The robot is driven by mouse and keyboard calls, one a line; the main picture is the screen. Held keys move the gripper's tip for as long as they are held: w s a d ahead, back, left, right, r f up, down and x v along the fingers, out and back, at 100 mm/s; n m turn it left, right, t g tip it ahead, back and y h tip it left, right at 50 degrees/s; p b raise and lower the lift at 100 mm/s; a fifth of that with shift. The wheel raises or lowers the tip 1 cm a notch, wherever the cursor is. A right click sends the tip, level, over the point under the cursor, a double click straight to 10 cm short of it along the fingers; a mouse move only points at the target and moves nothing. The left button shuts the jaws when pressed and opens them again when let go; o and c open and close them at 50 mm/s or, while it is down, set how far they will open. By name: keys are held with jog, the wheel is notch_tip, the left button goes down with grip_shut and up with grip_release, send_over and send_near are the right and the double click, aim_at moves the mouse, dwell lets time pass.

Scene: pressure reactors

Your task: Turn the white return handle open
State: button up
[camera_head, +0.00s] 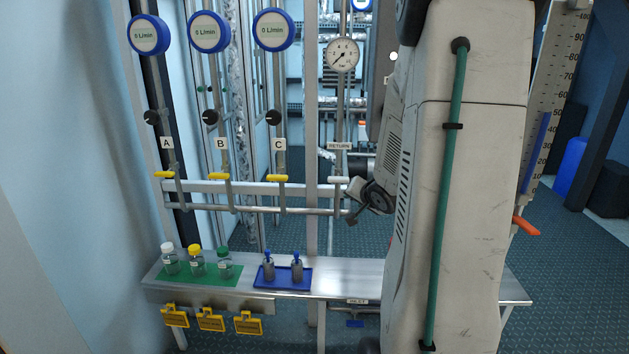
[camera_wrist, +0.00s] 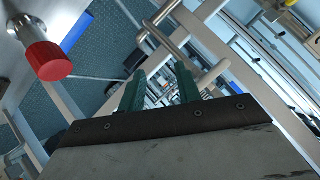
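The white return handle (camera_head: 338,180) lies level under the RETURN label (camera_head: 338,146) in the head view, on the pipe below the round pressure gauge (camera_head: 342,54). My arm's wrist is just to the right of the handle, and the arm covers much of that side. My gripper (camera_wrist: 162,75) shows in the wrist view with its two green fingers apart and nothing held between them. A shiny metal pipe (camera_wrist: 172,42) runs just beyond the fingertips. I cannot clearly make out the white handle in the wrist view.
Yellow handles A (camera_head: 164,175), B (camera_head: 218,177) and C (camera_head: 277,178) sit left along the same rail. Below, a bench (camera_head: 338,278) holds bottles and a blue tray (camera_head: 284,286). A red knob (camera_wrist: 49,61) is at the upper left of the wrist view.

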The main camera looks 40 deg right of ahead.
aim_at(343, 182)
notch_tip(343, 182, up, 3)
jog(key=m+t+y, duration=0.2)
jog(key=t, duration=0.2)
jog(key=m+t+y, duration=0.2)
jog(key=m+t, duration=0.1)
jog(key=t, duration=0.1)
jog(key=shift+s+r, duration=0.1)
jog(key=shift+r, duration=0.05)
jog(key=w, duration=0.7)
jog(key=shift+w+d, duration=0.2)
jog(key=shift+d, duration=0.05)
grip_shut()
